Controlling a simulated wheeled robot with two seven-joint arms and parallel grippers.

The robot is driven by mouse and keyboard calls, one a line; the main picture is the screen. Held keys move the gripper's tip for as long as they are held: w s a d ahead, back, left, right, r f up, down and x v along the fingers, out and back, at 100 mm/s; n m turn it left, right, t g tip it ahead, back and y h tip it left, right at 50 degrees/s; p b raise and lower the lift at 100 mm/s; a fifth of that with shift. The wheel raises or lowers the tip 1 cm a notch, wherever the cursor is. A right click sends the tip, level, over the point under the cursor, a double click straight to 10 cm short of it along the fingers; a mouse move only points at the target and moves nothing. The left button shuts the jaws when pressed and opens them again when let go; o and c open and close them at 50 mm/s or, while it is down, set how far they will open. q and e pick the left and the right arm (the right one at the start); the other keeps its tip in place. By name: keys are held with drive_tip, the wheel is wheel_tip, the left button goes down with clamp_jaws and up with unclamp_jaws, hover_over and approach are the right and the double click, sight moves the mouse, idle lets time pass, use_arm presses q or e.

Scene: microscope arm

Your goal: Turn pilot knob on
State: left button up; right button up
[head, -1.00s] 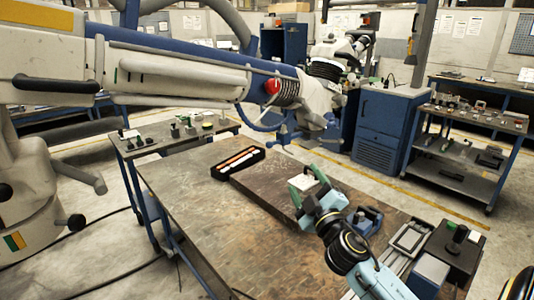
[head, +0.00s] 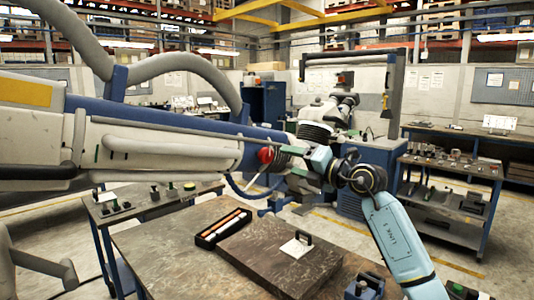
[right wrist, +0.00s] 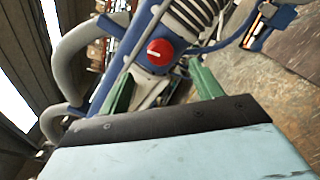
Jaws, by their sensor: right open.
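The red round knob (head: 266,155) sits on the side of the large white and blue microscope arm (head: 170,145), near its ribbed grey joint. In the right wrist view the red knob (right wrist: 160,52) shows a short pale mark on its face. My right gripper (head: 288,160) is open and close to the knob's right in the head view. In the right wrist view its two green fingers (right wrist: 162,88) stand apart, with the knob framed between and beyond them. I see nothing held, and cannot tell whether a finger touches the knob. My left gripper is not in view.
A worktable (head: 180,250) below carries a dark slab (head: 275,262), a black tray of rods (head: 222,228) and a small plate with a handle (head: 297,244). Loose cables and curved grey tubes run around the microscope arm. A blue cabinet stands behind.

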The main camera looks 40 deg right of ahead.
sight(270, 156)
drive_tip(key=w, duration=0.3)
drive_tip(key=w+p, duration=0.1)
drive_tip(key=w, duration=0.2)
drive_tip(key=w+a+p, duration=0.1)
drive_tip(key=w, duration=0.3)
drive_tip(key=c, duration=1)
